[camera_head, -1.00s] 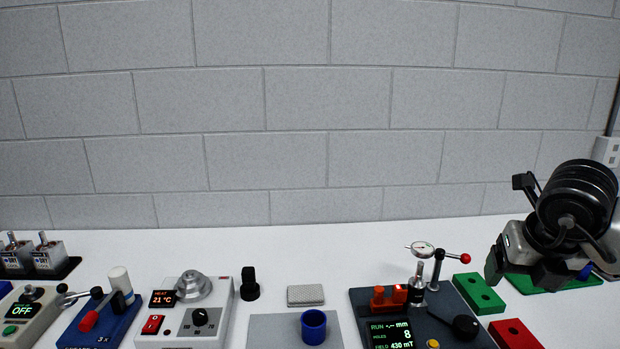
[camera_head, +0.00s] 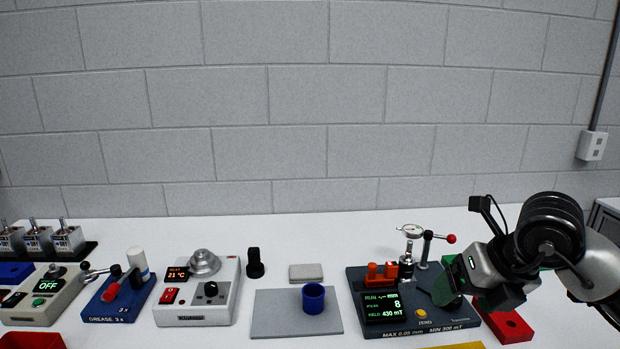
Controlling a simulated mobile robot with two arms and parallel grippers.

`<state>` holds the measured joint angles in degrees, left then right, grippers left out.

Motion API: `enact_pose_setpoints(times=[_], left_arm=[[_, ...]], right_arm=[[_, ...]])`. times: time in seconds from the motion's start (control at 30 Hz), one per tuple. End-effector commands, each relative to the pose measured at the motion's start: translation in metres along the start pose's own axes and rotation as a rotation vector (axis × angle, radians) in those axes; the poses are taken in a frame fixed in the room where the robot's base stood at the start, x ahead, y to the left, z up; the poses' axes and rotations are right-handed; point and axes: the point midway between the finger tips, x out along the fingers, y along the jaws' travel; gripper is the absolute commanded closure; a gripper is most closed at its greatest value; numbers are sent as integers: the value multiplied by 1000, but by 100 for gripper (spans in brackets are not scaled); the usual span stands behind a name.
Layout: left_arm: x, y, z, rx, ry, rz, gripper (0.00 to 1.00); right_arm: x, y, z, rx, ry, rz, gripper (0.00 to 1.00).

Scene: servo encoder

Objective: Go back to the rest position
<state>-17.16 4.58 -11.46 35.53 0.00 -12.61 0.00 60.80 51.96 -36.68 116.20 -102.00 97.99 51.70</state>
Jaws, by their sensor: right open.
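My right gripper (camera_head: 462,290) is at the right of the view, above the right side of the dark test device. It is open, and I see nothing held in it. My right arm comes in from the right edge. My left gripper and arm are not in view.
A red block (camera_head: 513,328) lies below my right gripper. A white heater (camera_head: 225,300) and a blue grease unit (camera_head: 105,309) stand left.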

Motion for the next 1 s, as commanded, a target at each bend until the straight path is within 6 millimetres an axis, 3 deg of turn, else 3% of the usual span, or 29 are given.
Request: enact_pose_setpoints(times=[0.13,0.3,0.43,0.53,0.67,0.77,0.9,1.0], left_arm=[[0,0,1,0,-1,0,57],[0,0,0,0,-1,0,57],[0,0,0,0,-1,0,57],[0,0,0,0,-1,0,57],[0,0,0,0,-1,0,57],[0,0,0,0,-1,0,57],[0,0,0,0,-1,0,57],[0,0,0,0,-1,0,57]], right_arm=[[22,44,-17,-61,31,244,20],[33,106,-42,-79,51,639,20],[19,156,-60,25,29,1067,20],[-3,173,-58,213,-32,1379,20],[-20,160,-43,584,-157,1675,20],[-14,127,-29,951,-279,1788,20],[29,63,-31,1536,-449,1733,20],[76,17,-58,1960,-545,1527,20]])
